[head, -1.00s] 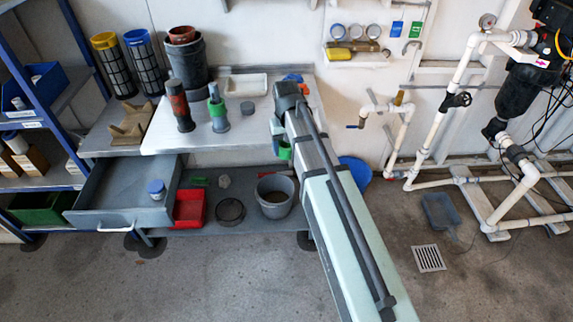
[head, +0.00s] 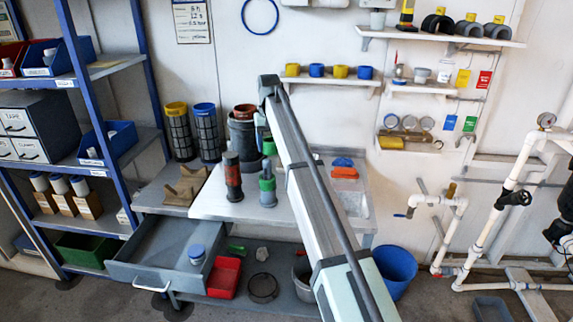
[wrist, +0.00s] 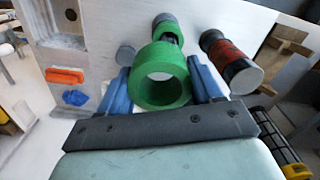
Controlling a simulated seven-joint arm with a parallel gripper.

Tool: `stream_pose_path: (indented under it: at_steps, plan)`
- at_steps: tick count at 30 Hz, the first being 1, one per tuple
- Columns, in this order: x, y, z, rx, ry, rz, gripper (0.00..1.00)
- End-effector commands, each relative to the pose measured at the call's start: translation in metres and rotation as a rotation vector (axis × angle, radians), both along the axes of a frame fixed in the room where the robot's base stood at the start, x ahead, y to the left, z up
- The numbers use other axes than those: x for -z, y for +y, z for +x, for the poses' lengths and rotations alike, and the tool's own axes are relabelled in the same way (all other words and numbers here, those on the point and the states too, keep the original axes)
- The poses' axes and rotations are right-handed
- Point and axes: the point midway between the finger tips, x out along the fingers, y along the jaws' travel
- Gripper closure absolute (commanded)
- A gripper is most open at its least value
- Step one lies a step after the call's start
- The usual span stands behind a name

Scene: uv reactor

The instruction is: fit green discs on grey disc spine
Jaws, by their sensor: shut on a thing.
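My gripper (wrist: 162,82) has its two blue fingers shut on a green disc (wrist: 156,56), a thick ring whose open hole shows in the wrist view. In the head view the held green disc (head: 269,147) hangs above the bench, partly hidden by my arm. The grey disc spine (head: 268,172) stands upright on the bench, below the held disc in the head view, with green on it (head: 267,184). In the wrist view the spine, with a green disc (wrist: 167,31) around it, appears beyond the held disc. They look apart; the exact gap cannot be told.
A black and red cylinder (head: 232,177) stands left of the spine. A dark bucket (head: 243,140) is behind. Orange (head: 345,172) and blue (head: 343,162) pieces lie to the right. An open drawer (head: 150,262) juts out at lower left. The bench front (head: 220,208) is clear.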

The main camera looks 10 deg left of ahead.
Motion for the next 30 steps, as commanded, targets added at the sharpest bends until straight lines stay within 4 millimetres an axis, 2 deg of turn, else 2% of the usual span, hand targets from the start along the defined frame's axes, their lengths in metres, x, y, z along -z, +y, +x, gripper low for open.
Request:
stream_pose_path:
  at_steps: [1, 4, 10, 30]
  plan:
    - [-0.007, 0.008, 0.007, -0.004, -0.001, 0.000, 0.65]
    - [-0.014, 0.014, 0.010, -0.007, 0.000, 0.000, 0.65]
    - [-0.015, 0.017, 0.011, -0.010, 0.001, 0.000, 0.65]
    - [0.026, 0.017, 0.011, -0.010, 0.000, 0.000, 0.65]
